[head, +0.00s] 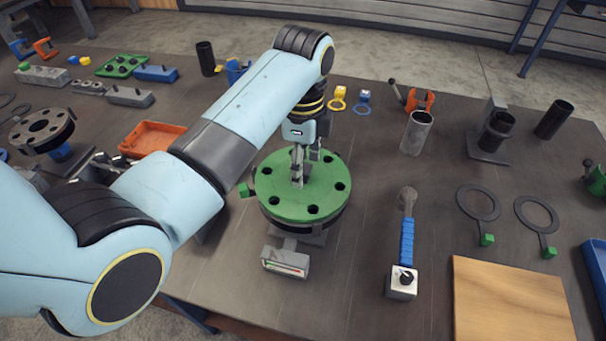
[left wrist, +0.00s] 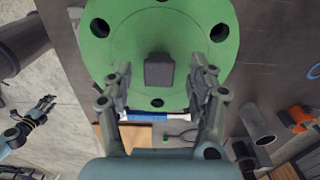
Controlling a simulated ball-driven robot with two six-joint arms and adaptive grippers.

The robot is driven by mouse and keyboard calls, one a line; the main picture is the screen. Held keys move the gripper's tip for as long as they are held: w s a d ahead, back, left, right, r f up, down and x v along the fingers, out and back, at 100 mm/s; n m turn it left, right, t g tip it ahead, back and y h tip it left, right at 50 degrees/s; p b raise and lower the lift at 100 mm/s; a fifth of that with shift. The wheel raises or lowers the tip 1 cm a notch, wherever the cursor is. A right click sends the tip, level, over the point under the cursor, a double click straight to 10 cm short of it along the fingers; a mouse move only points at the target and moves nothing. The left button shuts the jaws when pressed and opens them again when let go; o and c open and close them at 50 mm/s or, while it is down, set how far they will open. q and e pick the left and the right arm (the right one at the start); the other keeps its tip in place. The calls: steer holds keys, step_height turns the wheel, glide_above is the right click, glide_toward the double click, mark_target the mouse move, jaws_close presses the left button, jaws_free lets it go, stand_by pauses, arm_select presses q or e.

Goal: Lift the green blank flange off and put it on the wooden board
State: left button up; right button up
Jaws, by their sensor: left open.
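The green blank flange (head: 325,197) lies flat on top of a dark flanged pipe that stands in the middle of the table. It is a round disc with several bolt holes, and a grey square handle (left wrist: 159,72) sits at its centre. My left gripper (head: 304,168) points down over the middle of the flange. Its fingers are open, one on each side of the handle, with gaps visible in the left wrist view. The wooden board (head: 512,300) lies bare at the front right. My right gripper (left wrist: 40,112) shows small at the left of the left wrist view; its opening is unclear.
Two ring gaskets with green tabs (head: 480,204) lie behind the board. A grey level-like block (head: 286,262) is in front of the flange. An orange tray (head: 148,138) is left.

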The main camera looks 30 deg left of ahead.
arm_select(q)
steer(key=shift+f, duration=0.8)
jaws_close()
steer(key=shift+r, duration=0.1)
